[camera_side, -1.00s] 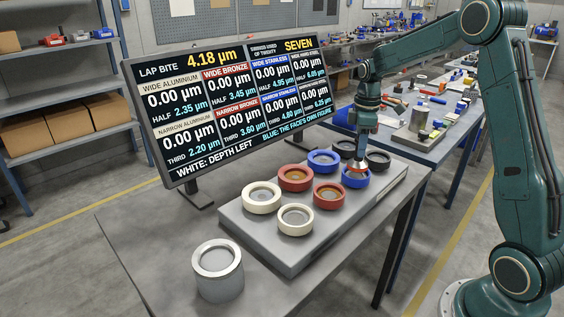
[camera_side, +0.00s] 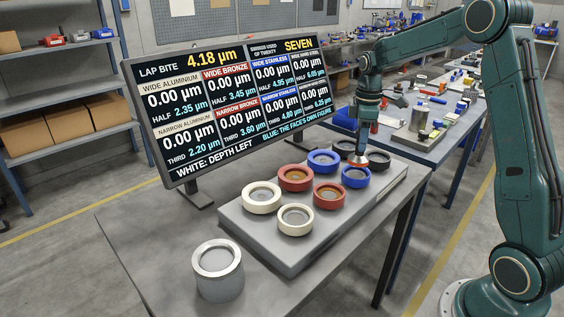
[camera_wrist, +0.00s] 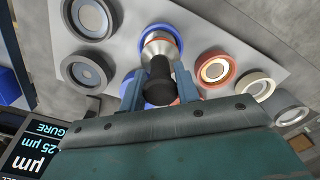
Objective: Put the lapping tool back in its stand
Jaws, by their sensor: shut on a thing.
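My gripper (camera_side: 362,148) is shut on the lapping tool (camera_side: 358,162), above the row of rings at the right end of the grey block. In the wrist view the gripper (camera_wrist: 158,92) grips the tool's dark knob (camera_wrist: 159,90); its bright metal body with a red-orange band (camera_wrist: 160,46) points down. Behind the tool lies a blue ring (camera_wrist: 150,32), partly hidden; it also shows in the side view (camera_side: 356,177), just below the tool. The likely stand, a grey cylinder with a pale rim (camera_side: 218,272), stands upright and empty-topped on the table, front left.
The grey block (camera_side: 240,226) holds cream (camera_side: 262,197), red (camera_side: 295,178), blue (camera_side: 323,161) and dark (camera_side: 377,160) rings. A large display (camera_side: 235,105) stands behind it. The table (camera_side: 150,240) is bare around the grey cylinder. A cluttered bench (camera_side: 400,145) lies behind.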

